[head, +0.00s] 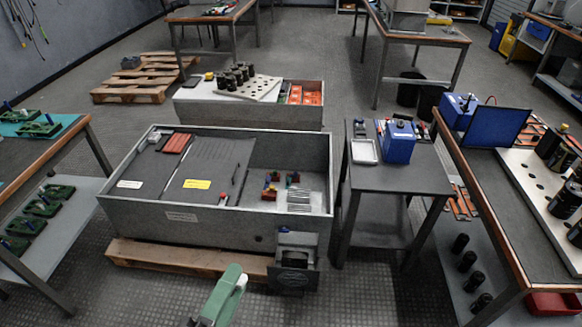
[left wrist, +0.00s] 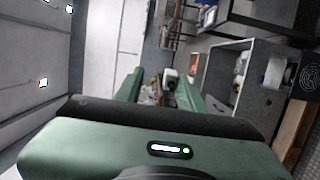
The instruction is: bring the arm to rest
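My left gripper (head: 234,278) is green and shows at the bottom edge of the head view, left of the middle. It is in front of the large grey bin (head: 190,212) and apart from it. In the left wrist view, the two green fingers of the left gripper (left wrist: 160,88) stand apart with only distant background between them, so it is open and empty. Most of the left arm is out of the head view. My right gripper is in neither view.
The bin stands on a wooden pallet (head: 180,260), with a dark boxy unit (head: 296,270) at its front right corner. A small grey table (head: 415,178) stands right of it. Workbenches (head: 508,262) flank both sides. Bare floor (head: 105,290) shows at the lower left.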

